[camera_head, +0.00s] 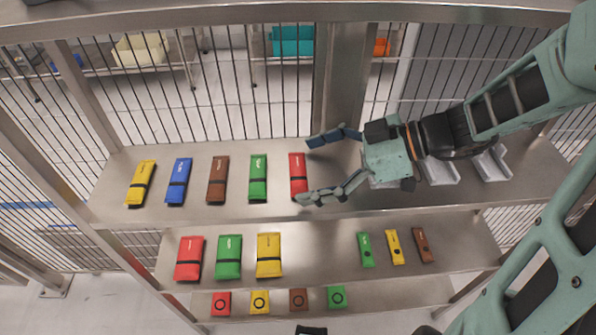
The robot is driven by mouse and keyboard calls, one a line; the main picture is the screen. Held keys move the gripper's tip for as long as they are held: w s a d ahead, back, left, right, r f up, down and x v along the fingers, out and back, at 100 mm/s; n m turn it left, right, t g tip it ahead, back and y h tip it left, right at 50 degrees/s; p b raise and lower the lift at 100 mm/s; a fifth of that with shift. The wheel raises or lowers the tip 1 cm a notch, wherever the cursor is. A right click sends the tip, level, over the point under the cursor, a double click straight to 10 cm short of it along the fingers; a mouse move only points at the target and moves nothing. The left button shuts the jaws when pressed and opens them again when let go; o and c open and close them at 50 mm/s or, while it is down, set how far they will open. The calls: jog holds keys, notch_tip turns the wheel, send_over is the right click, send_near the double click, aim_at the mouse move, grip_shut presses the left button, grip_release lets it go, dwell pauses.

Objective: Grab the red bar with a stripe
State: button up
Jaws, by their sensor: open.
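A red bar with a dark stripe (298,174) lies on the top shelf, at the right end of a row of bars. My gripper (312,170) is open, with one finger above the bar's far end and the other near its near end. The bar shows between the fingertips; I cannot tell whether they touch it. Another red bar with a dark stripe (189,259) lies on the middle shelf at the left.
The top shelf (250,210) also holds yellow (141,183), blue (179,181), brown (217,180) and green (258,178) bars left of the red one. Grey angled holders (490,165) stand at the right. A wire grid (220,90) closes the back.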

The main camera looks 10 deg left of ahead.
jog(key=c, duration=1.2)
jog(key=shift+r, duration=0.15)
